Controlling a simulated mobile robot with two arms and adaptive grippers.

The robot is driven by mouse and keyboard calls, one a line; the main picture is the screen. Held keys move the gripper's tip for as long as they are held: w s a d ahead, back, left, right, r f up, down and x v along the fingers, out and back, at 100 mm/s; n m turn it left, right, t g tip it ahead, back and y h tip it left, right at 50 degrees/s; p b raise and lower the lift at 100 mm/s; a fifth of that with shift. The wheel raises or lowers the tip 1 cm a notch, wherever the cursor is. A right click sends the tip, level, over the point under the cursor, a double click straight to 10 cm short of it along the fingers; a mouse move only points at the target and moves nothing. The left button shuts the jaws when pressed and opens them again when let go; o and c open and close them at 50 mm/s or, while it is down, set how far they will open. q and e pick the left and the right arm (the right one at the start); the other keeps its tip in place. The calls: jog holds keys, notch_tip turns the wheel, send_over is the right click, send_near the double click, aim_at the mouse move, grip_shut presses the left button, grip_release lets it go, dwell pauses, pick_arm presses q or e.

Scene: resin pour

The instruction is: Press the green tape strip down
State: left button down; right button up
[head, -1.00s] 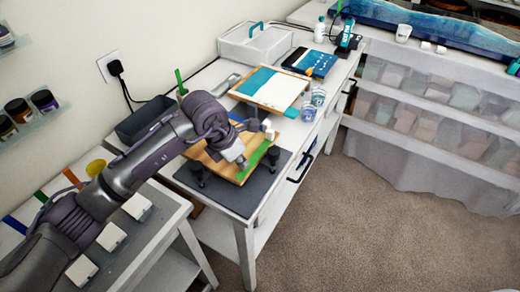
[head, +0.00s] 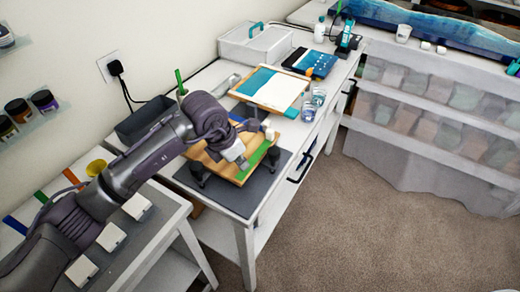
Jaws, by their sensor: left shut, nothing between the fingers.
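The green tape strip (head: 257,158) runs along the right edge of a wooden board (head: 219,167) on the white workbench. My left gripper (head: 243,163) is over the board, shut and empty, with its tips close to the left side of the strip. I cannot tell whether the tips touch the board or the tape. My left arm hides the back left part of the board. My right gripper is not in view.
The board sits on dark supports above a dark grey mat (head: 231,196). The carpet (head: 352,228) to the right is clear.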

pick_arm(q)
jog(key=shift+f, duration=0.2)
jog(key=shift+f+b, duration=0.3)
jog(key=shift+b, duration=0.2)
jog(key=shift+f+b, duration=0.4)
jog(key=shift+f, duration=0.05)
jog(key=shift+w, duration=0.1)
jog(key=shift+w+d+f+b, duration=0.1)
jog(key=shift+w+d+b, duration=0.35)
jog(key=shift+b, duration=0.2)
jog(key=shift+w+d, duration=0.1)
jog(key=shift+w, duration=0.15)
